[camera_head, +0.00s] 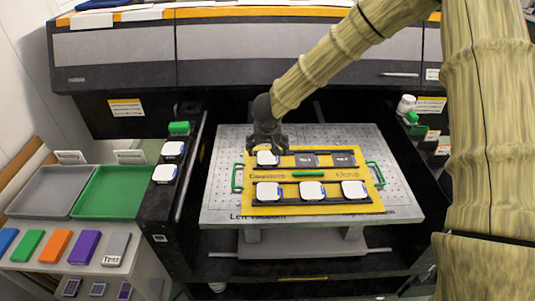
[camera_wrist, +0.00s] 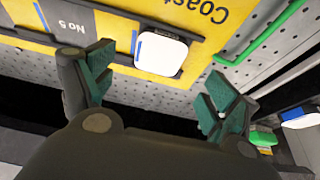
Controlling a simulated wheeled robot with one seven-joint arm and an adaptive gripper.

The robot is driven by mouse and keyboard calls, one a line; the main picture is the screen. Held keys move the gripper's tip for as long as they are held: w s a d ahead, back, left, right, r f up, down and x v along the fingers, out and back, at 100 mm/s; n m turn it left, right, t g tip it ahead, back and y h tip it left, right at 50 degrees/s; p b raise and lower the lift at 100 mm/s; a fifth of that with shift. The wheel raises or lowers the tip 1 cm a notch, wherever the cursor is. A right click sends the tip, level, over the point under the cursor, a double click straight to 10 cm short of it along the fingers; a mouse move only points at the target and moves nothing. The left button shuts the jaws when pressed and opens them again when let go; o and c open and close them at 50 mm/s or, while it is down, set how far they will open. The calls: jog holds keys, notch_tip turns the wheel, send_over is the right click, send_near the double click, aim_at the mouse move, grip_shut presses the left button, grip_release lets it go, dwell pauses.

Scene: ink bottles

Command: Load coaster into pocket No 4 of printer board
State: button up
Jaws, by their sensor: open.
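The yellow printer board (camera_head: 240,176) lies on the perforated metal bed. A white coaster (camera_head: 267,158) with a blue edge lies in its back-left pocket, beside the dark pocket marked No 5 (camera_head: 304,159); this pocket's own label is hidden. The coaster also shows in the wrist view (camera_wrist: 161,51), between dark rails and seemingly flat. The back-right pocket (camera_head: 342,158) is empty and dark. Three white coasters (camera_head: 312,190) fill the front row. My gripper (camera_head: 268,146) is open and empty just behind the back-left coaster; its spread green-padded fingers (camera_wrist: 160,75) are apart from it.
Two more white coasters (camera_head: 172,150) sit on the dark ledge left of the bed, near a green block (camera_head: 179,128). Green handles (camera_head: 376,174) stand at the board's sides. A grey tray (camera_head: 50,190) and a green tray (camera_head: 112,192) are at left. The printer body rises behind.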

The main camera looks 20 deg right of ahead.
jog(key=v, duration=0.6)
jog(key=shift+s, duration=0.1)
dwell(0.3)
